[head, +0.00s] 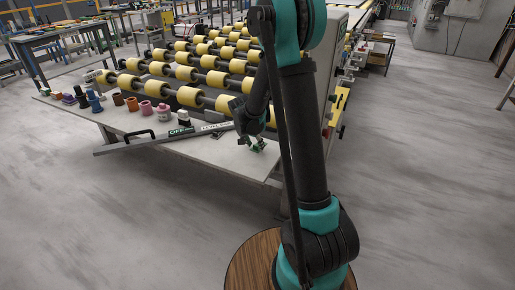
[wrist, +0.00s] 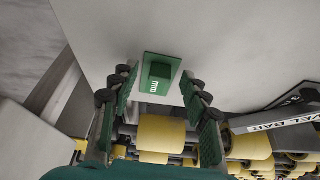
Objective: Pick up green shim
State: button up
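The green shim (wrist: 172,66) is a flat green plate with a raised block and white marking. It lies on the pale grey slab-like surface (wrist: 225,45) in the wrist view. My gripper (wrist: 159,84) is open, with one finger on each side of the shim in the picture. Nothing is held. I cannot tell how far the fingertips are above the surface. In the head view my gripper (head: 257,146) is low over the right end of the pale tabletop (head: 225,158); the shim is too small there to tell from the fingers.
A long level bar (head: 165,139) lies left of my gripper. Several coloured cylinders, one of them pink (head: 146,107), stand along the table further left. Rows of yellow rollers (head: 187,97) rise behind. The tabletop's front right corner is clear.

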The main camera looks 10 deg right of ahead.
grip_shut()
